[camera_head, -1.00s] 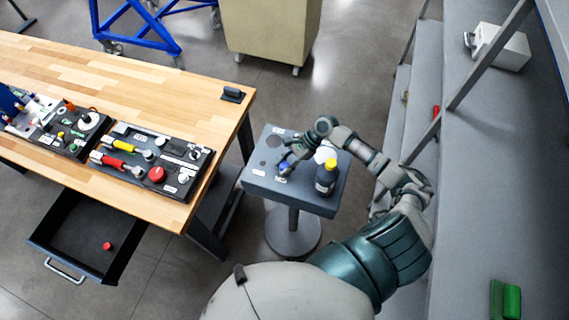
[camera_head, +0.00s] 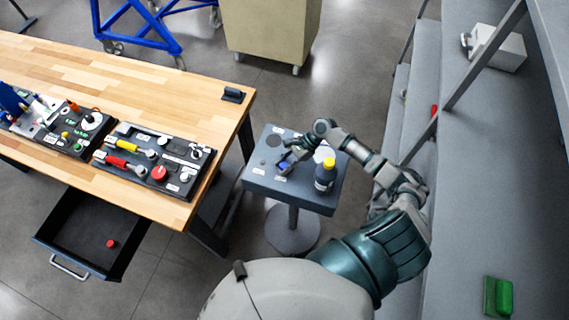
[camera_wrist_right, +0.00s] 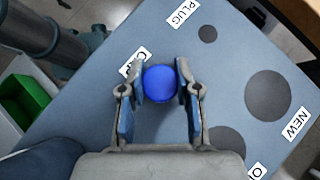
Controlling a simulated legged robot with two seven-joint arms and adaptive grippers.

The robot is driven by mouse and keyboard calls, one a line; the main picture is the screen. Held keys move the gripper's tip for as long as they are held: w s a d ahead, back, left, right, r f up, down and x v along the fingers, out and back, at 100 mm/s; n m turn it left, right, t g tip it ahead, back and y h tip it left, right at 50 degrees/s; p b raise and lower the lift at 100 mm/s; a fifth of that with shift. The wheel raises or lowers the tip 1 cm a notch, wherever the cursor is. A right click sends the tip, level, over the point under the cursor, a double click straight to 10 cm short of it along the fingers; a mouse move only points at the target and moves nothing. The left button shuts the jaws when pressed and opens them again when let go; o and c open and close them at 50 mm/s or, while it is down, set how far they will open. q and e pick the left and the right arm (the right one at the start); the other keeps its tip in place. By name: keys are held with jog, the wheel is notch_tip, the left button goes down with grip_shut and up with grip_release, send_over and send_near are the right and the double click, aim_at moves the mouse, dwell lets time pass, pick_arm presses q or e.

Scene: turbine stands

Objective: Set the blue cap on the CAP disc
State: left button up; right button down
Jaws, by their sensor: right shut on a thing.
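The blue cap (camera_wrist_right: 160,83) is between the fingertips of my right gripper (camera_wrist_right: 159,88), which is shut on it. In the head view the cap (camera_head: 283,165) shows small under the right gripper (camera_head: 287,161), over the left part of the grey stand top (camera_head: 259,180). A white label (camera_wrist_right: 134,65), partly hidden by a finger and showing only a "C", lies close beside the cap. The CAP disc itself is not visible; the cap and gripper may cover it. I cannot tell whether the cap touches the stand. My left gripper is not in view.
Dark discs by the PLUG (camera_wrist_right: 207,33) and NEW (camera_wrist_right: 268,95) labels are bare. A wooden workbench (camera_head: 120,85) with an open drawer (camera_head: 88,233) is left; grey steps (camera_head: 470,190) are right.

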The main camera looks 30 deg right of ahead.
jog(key=shift+s+f, duration=0.35)
jog(key=shift+f, duration=0.3)
jog(key=c, duration=0.7)
grip_release()
jog(key=shift+c, duration=0.2)
jog(key=shift+w+a+r, duration=0.1)
jog(key=shift+w, duration=0.1)
jog(key=shift+o, duration=0.7)
jog(key=shift+r, duration=0.1)
jog(key=shift+w+d, duration=0.1)
jog(key=shift+d, duration=0.1)
